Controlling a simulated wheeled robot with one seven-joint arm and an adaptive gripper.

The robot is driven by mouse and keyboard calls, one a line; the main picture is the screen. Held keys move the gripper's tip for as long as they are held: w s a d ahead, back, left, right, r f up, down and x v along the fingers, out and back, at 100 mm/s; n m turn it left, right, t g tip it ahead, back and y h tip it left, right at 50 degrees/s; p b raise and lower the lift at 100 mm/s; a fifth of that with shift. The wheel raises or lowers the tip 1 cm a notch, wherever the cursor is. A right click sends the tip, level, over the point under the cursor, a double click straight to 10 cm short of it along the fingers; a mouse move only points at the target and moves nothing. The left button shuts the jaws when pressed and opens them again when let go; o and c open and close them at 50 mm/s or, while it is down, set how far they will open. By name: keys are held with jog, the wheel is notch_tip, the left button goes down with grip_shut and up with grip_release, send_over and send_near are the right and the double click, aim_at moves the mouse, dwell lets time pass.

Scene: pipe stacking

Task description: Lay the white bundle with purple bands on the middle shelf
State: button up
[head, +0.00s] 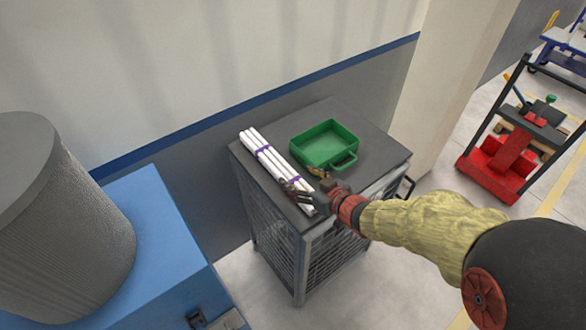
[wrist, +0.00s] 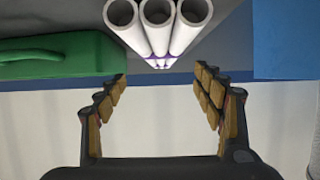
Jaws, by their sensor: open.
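The white bundle (head: 268,160) with purple bands lies on the dark top of a mesh-sided cabinet, along its left side in the head view. Its open pipe ends (wrist: 157,14) face me at the top of the wrist view, with a purple band behind them. My gripper (head: 305,184) is open and empty at the near end of the bundle. In the wrist view its two fingers (wrist: 162,88) are spread apart, with the pipe ends above the gap between them. I cannot make out a middle shelf in either view.
A green tray (head: 324,143) stands on the cabinet top (head: 372,147), right of the bundle. A wall with a blue stripe is behind. A blue block (head: 158,225) with a grey cylinder (head: 60,215) is at left. A red trolley (head: 495,165) stands on the floor at right.

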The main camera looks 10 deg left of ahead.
aim_at(282, 167)
jog(key=b+x, duration=0.3)
jog(key=x, duration=0.4)
jog(key=shift+w+a+f, duration=0.15)
jog(key=shift+a+f, duration=0.05)
jog(key=shift+a, duration=0.1)
jog(key=c, duration=0.3)
jog(key=shift+r, duration=0.15)
jog(key=c, duration=1.4)
